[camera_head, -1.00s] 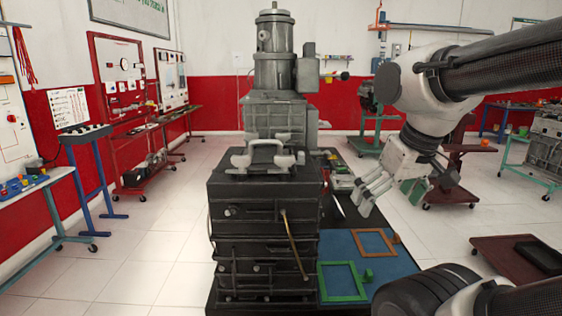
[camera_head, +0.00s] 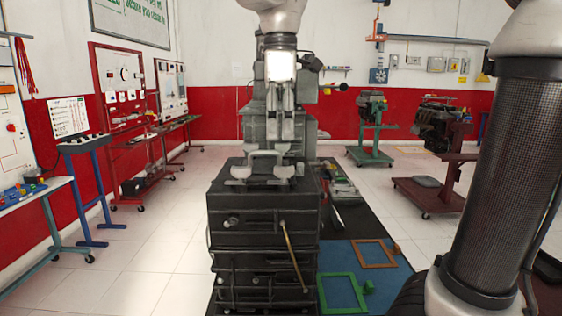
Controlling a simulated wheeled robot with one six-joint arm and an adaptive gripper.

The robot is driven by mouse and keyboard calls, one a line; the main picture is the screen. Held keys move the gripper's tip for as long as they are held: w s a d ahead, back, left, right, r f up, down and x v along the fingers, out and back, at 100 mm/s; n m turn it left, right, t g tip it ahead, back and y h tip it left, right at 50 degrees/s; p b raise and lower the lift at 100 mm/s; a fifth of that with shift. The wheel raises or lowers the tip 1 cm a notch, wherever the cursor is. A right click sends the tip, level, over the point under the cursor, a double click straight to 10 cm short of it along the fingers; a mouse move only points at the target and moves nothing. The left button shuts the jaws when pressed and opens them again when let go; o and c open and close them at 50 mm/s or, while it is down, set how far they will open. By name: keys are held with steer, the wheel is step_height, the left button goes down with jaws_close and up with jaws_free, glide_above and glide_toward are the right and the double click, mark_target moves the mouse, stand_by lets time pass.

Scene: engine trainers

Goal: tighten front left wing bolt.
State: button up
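The dark engine block (camera_head: 262,205) stands in the middle of the head view. Pale grey wing-shaped pieces sit on its top. The front left wing bolt (camera_head: 240,171) is near the top's front left, and a similar front right one (camera_head: 285,171) is beside it. A pale bridge-like piece (camera_head: 264,155) stands between and behind them. My gripper (camera_head: 280,140) points down above the block, up and right of the front left wing bolt in the picture. It appears apart from the bolt. Two fingers show close side by side; their opening is unclear.
A tall grey engine unit (camera_head: 255,125) rises behind the block, partly hidden by my gripper. A blue mat (camera_head: 345,255) with a green frame (camera_head: 342,292) and an orange frame (camera_head: 374,253) lies to the right.

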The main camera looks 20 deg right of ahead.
mark_target(281, 175)
step_height(281, 175, down, 8)
steer(key=shift+d+r, duration=0.15)
steer(key=shift+r, duration=0.05)
